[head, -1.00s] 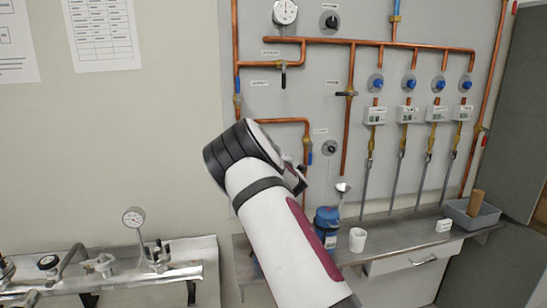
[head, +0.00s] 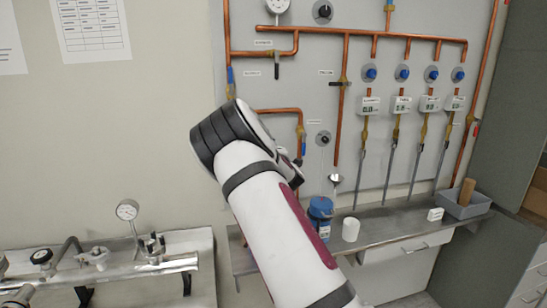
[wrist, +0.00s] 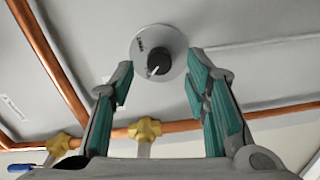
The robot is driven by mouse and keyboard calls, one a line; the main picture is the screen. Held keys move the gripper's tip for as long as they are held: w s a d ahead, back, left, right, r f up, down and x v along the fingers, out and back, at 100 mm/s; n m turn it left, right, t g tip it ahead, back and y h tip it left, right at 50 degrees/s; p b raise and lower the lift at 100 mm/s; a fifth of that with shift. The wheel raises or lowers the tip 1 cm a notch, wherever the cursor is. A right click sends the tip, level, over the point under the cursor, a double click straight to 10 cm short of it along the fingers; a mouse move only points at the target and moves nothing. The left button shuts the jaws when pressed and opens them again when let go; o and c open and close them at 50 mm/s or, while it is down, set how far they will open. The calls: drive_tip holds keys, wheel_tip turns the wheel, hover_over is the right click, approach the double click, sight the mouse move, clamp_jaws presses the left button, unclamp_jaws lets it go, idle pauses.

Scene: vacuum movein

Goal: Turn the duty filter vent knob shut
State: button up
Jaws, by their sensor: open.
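In the wrist view a black knob (wrist: 158,64) with a white pointer line sits on a round grey plate (wrist: 143,43) on the wall panel. The print on the plate is too small to read. My gripper (wrist: 160,72) is open, its teal-padded fingers spread left and right of the knob in the picture, with nothing between them. No contact with the knob shows. In the head view a dark knob on a grey disc (head: 323,138) is just right of my wrist, and a similar knob (head: 323,11) is at the top. My fingers are mostly hidden there.
Copper pipes (head: 341,110) run over the panel, with several blue knobs (head: 371,72) at right. In the wrist view a pipe with yellow fittings (wrist: 145,129) passes below the knob. A metal shelf (head: 385,228) holds a blue container (head: 321,210) and a white cup (head: 350,229).

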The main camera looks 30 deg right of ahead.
drive_tip(key=v, duration=0.9)
drive_tip(key=shift+s, duration=0.2)
drive_tip(key=s+a+r+m+g+y, duration=0.2)
drive_tip(key=s+a+r+m+g, duration=0.15)
drive_tip(key=s+a+m, duration=0.55)
drive_tip(key=s+a+r+m+g+y, duration=0.2)
drive_tip(key=s+a+r+m+g, duration=0.3)
drive_tip(key=s, duration=0.8)
drive_tip(key=s+a+g, duration=0.1)
drive_tip(key=s+a, duration=0.2)
drive_tip(key=s, duration=0.4)
drive_tip(key=s+a+f+g, duration=0.1)
drive_tip(key=s+a, duration=0.3)
drive_tip(key=s, duration=0.3)
drive_tip(key=s+a+f+n+g+y, duration=0.1)
drive_tip(key=s+a, duration=0.2)
drive_tip(key=s, duration=0.4)
drive_tip(key=shift+a+f, duration=0.15)
drive_tip(key=shift+a, duration=0.05)
